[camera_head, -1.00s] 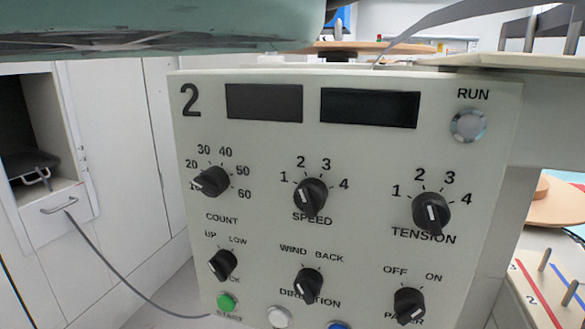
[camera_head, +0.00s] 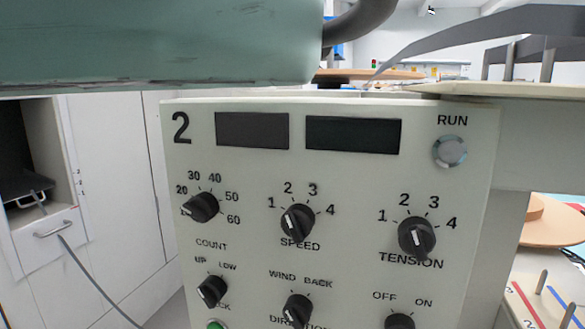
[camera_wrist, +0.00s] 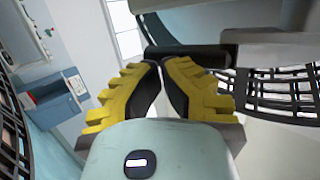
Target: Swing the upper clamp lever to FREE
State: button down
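I cannot make out a lever marked FREE in either view. My gripper (camera_wrist: 160,66) shows in the wrist view with yellow, ribbed fingers and black pads. Its fingertips are almost together, with nothing clearly seen between them. A black bar (camera_wrist: 188,56) lies just beyond the fingertips, joined to a grey part at the right. I cannot tell whether this bar is the clamp lever or whether the fingers touch it. In the head view my gripper is not visible.
Panel 2 (camera_head: 340,180), with several black knobs and a RUN lamp (camera_head: 450,151), fills the middle of the head view. A grey strip (camera_head: 480,38) runs above at right. Dark curved racks (camera_wrist: 285,95) flank my gripper in the wrist view.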

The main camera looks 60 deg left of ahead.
jog(key=shift+s+r, duration=0.3)
jog(key=v, duration=1.2)
jog(key=shift+w+a+f, duration=0.15)
jog(key=shift+w+f, duration=0.15)
